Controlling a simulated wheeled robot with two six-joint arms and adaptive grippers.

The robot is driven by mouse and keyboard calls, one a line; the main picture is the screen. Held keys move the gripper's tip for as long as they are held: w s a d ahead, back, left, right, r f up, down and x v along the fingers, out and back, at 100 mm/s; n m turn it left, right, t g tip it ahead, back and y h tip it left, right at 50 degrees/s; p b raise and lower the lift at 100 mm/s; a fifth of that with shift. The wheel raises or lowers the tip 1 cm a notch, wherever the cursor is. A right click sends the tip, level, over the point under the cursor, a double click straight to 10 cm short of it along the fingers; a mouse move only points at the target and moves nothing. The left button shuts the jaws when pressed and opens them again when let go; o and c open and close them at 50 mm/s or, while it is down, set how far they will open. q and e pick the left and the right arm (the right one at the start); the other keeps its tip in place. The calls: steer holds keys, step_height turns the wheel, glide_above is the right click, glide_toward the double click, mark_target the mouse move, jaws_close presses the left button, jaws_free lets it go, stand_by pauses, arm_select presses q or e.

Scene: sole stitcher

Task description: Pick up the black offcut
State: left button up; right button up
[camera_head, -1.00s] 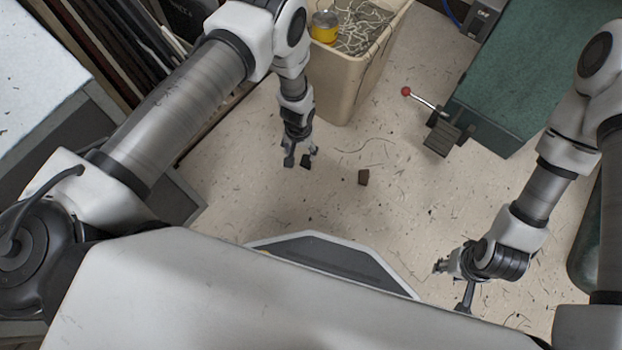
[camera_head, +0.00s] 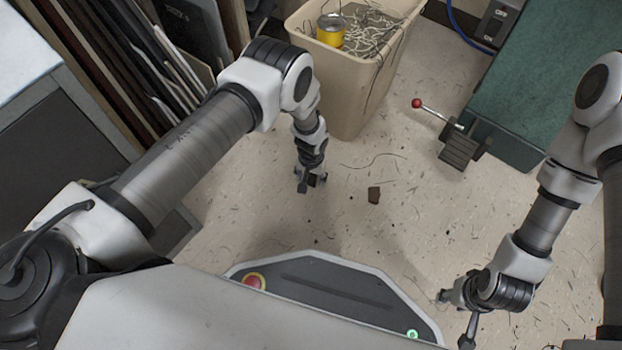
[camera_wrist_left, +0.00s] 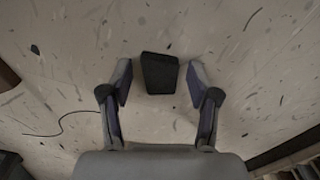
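The black offcut (camera_wrist_left: 159,73) is a small dark block on the floor. In the left wrist view it lies between the fingertips of my left gripper (camera_wrist_left: 159,80), with a narrow gap on each side. The fingers are open and do not appear to touch it. In the head view my left gripper (camera_head: 311,184) is low over the floor, and it largely hides the black offcut there. My right gripper (camera_head: 453,314) is at the lower right, away from the offcut, with its fingers apart and nothing seen between them.
A brown offcut (camera_head: 374,195) lies on the floor to the right of my left gripper. A beige bin (camera_head: 345,105) with wiry scraps and a yellow tin stands behind. A green machine (camera_head: 535,85) with a pedal (camera_head: 460,149) is at the right. Bare floor lies between.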

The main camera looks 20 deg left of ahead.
arm_select(q)
steer(key=c, duration=0.5)
